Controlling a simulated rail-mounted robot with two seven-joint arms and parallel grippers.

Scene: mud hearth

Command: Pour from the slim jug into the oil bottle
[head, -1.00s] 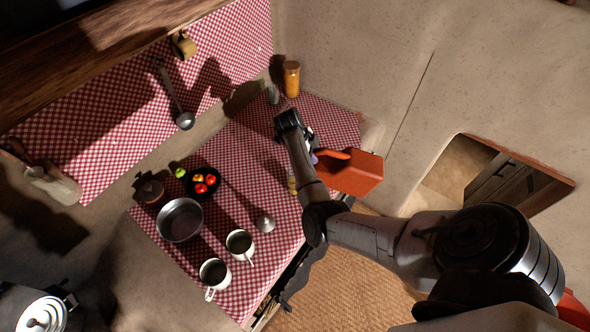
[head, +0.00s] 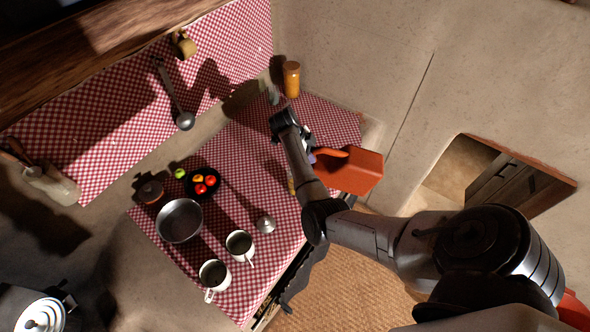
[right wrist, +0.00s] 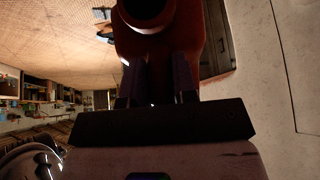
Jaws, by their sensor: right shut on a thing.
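The slim jug (head: 358,172) appears to be the orange-red vessel at the right end of the checked counter in the head view, tilted over. My right gripper (head: 308,142) is shut on it; the fingertips are mostly hidden by my own wrist. In the right wrist view the reddish jug (right wrist: 208,35) sits between the fingers (right wrist: 158,88), with a dark round part at the top. A small yellowish bottle (head: 291,184), perhaps the oil bottle, stands beside my forearm, partly hidden, left of the jug. No stream of liquid shows. My left gripper is out of view.
An amber jar (head: 291,79) stands at the back corner. A metal pan (head: 180,221), a dark bowl of fruit (head: 202,184), two mugs (head: 239,243) and a ladle (head: 265,224) occupy the counter's left and front. A plastered wall rises at the right.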

